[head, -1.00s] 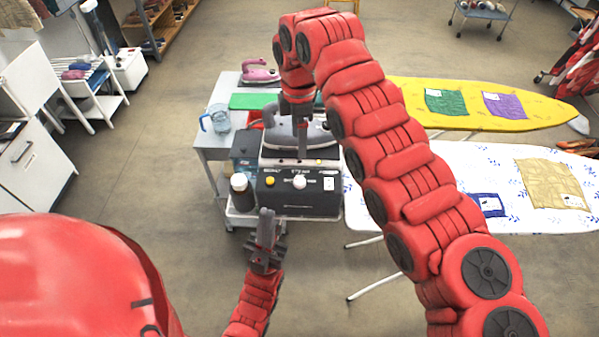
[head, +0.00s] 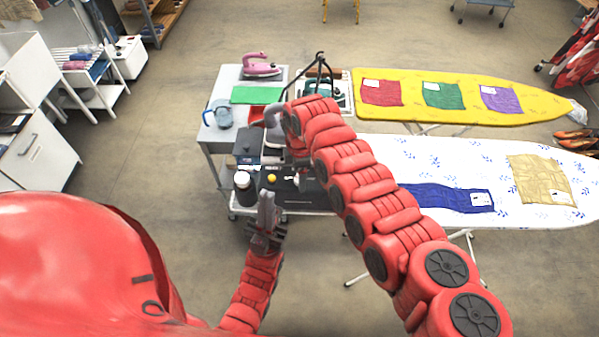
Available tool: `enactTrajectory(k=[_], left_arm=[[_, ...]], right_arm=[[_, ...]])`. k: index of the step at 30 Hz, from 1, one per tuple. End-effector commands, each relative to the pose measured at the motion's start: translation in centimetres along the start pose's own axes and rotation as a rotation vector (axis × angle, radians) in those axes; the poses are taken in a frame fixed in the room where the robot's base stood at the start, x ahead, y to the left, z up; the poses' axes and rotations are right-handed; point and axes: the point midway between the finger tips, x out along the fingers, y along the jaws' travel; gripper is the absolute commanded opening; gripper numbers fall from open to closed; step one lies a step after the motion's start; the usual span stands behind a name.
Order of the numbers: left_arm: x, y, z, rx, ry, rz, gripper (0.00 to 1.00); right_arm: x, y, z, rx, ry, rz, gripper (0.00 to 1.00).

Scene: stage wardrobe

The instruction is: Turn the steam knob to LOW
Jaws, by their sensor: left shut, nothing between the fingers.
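The dark steam station (head: 290,198) stands on a trolley in the middle of the head view. A small yellow button (head: 272,178) shows on its front panel. The white knob beside it cannot be made out now, and my right arm covers part of that side. A grey iron (head: 274,132) on top of the station is partly hidden by the same arm. My left gripper (head: 267,196) is shut and empty, pointing up in front of the station's left part in the picture; whether it touches cannot be told. My right gripper is hidden behind its own arm.
A dark bottle with a white cap (head: 242,184) stands left of the station. A blue jug (head: 220,114), green mat (head: 256,94) and pink iron (head: 261,66) are on the table behind. White (head: 420,160) and yellow (head: 450,109) ironing boards extend right.

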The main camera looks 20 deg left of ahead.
Motion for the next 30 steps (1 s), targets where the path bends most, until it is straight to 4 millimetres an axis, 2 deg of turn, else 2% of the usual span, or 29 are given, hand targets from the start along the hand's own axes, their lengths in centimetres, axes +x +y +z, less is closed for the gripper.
enactTrajectory(k=[5, 17, 25, 30], left_arm=[[0.0, 0.0, 0.0, 0.0, 0.0, 0.0, 0.0], [0.0, 0.0, 0.0, 0.0, 0.0, 0.0, 0.0], [-0.3, 0.0, 0.0, 0.0, 0.0, 0.0, 0.0], [-1.1, 0.1, 0.2, 0.0, 0.0, 0.0, 0.0]], right_arm=[[0.0, 0.0, 0.0, -0.001, 0.0, -0.001, 0.72], [0.0, 0.0, -0.1, -0.001, 0.0, -0.001, 0.0], [0.0, 0.0, -0.1, 0.01, 0.001, -0.001, 0.0], [0.2, 0.0, -0.1, 0.061, 0.001, -0.002, 0.0]])
